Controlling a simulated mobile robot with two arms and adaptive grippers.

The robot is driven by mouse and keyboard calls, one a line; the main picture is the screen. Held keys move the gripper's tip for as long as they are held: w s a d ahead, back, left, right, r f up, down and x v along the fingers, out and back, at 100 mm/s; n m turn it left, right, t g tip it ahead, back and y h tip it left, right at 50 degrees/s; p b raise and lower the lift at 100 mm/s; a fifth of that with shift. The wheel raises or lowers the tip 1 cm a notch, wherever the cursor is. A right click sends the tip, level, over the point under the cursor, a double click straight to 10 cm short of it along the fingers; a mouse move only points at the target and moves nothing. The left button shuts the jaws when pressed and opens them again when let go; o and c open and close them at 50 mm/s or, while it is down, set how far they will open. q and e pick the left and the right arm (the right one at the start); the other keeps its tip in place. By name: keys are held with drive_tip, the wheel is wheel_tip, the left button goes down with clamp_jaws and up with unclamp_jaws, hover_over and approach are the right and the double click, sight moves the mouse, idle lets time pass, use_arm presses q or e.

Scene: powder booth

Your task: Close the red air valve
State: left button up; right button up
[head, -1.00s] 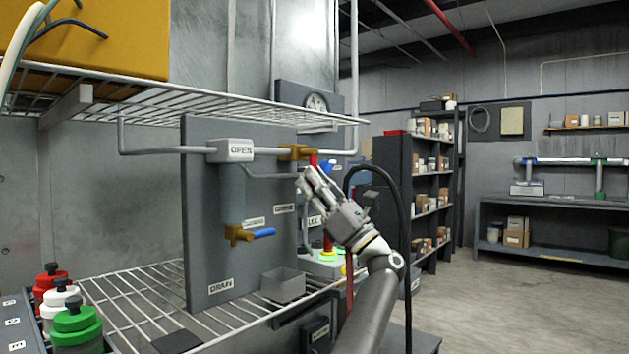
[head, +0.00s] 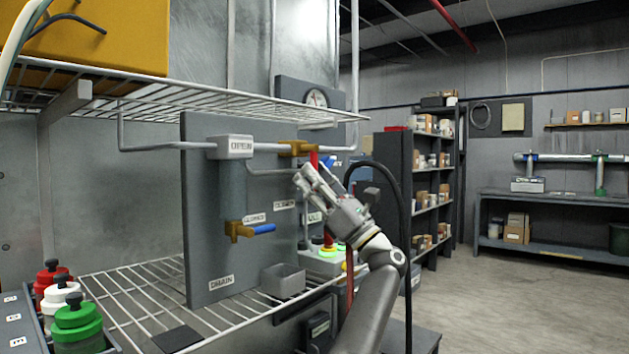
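The red air valve has a brass body (head: 298,148) on the horizontal pipe at the upper right of the grey panel. Its red handle (head: 314,159) points down from the body, across the line of the pipe.
A brass valve with a blue handle (head: 262,229) sits lower on the grey panel (head: 213,258). A wire shelf (head: 230,93) hangs above. Capped bottles stand at lower left.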

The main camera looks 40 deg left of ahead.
use_arm(q)
drive_tip(key=v, duration=1.2)
drive_tip(key=shift+t, duration=0.3)
